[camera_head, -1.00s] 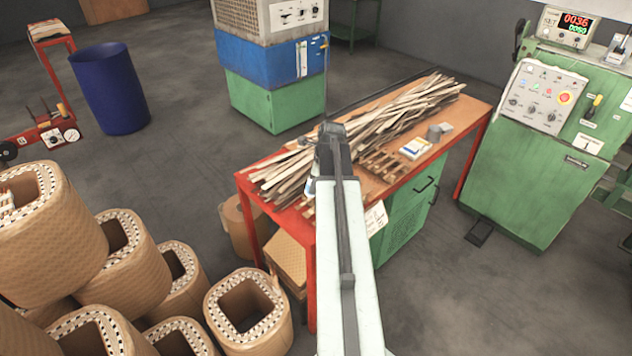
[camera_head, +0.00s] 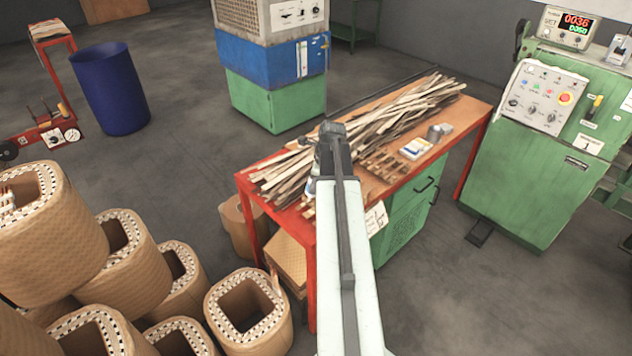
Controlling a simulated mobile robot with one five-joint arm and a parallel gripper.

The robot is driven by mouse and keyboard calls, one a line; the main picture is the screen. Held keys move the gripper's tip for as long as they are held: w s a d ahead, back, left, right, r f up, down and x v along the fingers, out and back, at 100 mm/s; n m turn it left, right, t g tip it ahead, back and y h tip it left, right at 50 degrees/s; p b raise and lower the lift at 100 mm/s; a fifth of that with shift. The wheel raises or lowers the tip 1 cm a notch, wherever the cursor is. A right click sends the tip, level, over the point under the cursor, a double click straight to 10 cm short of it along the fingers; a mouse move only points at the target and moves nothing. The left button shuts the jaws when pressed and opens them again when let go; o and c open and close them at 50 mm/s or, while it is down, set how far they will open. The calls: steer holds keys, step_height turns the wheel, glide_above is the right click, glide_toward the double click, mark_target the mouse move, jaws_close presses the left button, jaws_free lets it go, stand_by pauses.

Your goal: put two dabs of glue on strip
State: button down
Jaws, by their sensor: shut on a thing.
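Many thin wooden strips (camera_head: 405,112) lie in a loose heap along the workbench (camera_head: 474,108), which has an orange-brown top and red legs. My arm reaches up from the bottom of the picture over the bench's near end. My gripper (camera_head: 322,165) is over the near part of the heap, mostly hidden behind my own arm. It is shut on a small white and blue thing, perhaps the glue bottle (camera_head: 311,187), of which only a sliver shows at the arm's left side. Whether its tip touches a strip cannot be told, and no glue dab is visible.
Paper-wrapped coils (camera_head: 248,308) crowd the lower left. A green control machine (camera_head: 530,150) stands right. Floor is free behind the bench.

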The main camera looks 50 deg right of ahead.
step_height(320, 180, up, 4)
steer(key=p, duration=0.3)
steer(key=shift+r+p, duration=0.15)
steer(key=shift+p, duration=0.2)
